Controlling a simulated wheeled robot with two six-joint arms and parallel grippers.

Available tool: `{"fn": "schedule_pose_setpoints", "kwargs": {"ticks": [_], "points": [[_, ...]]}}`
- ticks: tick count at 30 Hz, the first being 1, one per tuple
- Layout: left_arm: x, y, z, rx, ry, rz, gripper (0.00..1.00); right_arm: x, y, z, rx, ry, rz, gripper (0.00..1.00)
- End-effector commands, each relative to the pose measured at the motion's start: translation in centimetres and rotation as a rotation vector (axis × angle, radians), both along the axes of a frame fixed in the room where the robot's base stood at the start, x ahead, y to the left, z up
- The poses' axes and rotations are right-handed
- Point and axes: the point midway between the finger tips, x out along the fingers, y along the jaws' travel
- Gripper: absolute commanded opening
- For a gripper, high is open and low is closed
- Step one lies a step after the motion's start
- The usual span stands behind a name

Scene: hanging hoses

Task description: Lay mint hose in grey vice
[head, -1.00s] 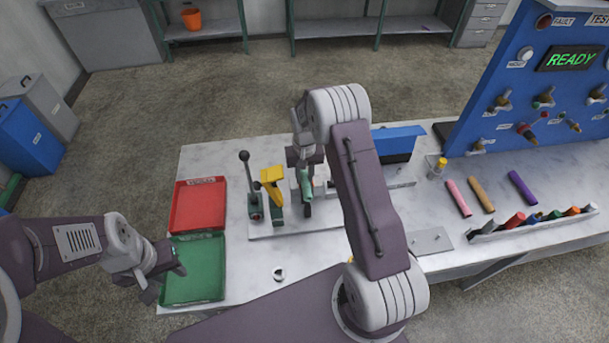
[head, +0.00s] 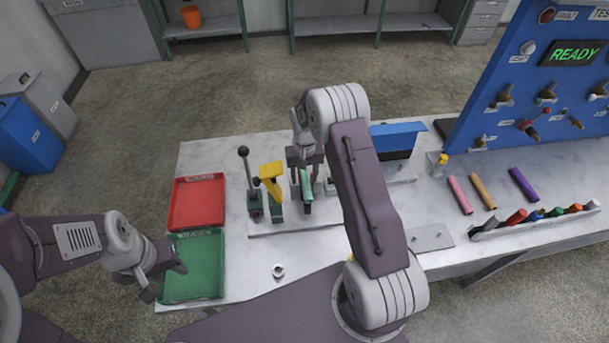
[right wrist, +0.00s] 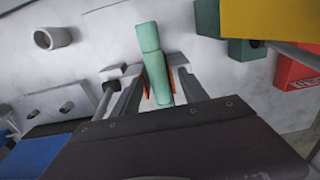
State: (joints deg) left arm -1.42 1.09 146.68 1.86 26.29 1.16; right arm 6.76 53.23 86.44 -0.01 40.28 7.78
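A yellow clamp (head: 271,184) and a black-knobbed lever (head: 249,180) stand left of the hose. A red tray (head: 197,203) and a green tray (head: 195,265) are further left. A loose ring (head: 279,271) lies in front. Pink, orange and purple hoses lie to the right.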

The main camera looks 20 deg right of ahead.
Motion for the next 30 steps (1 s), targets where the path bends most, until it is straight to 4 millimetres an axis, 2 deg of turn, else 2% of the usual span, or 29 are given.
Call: {"fn": "schedule_pose_setpoints", "kwargs": {"ticks": [4,7,15,18,22,30], "points": [[0.0,0.0,0.0,0.0,0.0,0.0,0.36,0.0,0.0,0.0,0.0,0.0,0.0,0.51],[0.0,0.0,-0.4,0.0,0.0,0.0,0.36,0.1,0.0,1.0,-0.001,-0.004,0.0,0.51],[0.0,0.0,-1.6,0.0,0.0,0.0,0.36,0.1,0.0,6.8,-0.001,-0.004,0.0,0.51],[0.0,0.0,-1.7,0.0,0.0,0.0,0.36,0.1,0.0,8.2,-0.001,-0.003,0.0,0.51],[0.0,0.0,-1.8,0.0,0.0,0.0,0.36,0.0,0.0,9.0,0.0,0.0,0.0,0.51],[0.0,0.0,-1.7,0.0,0.0,0.0,0.36,0.0,0.0,9.1,0.0,0.001,0.0,0.51]]}}
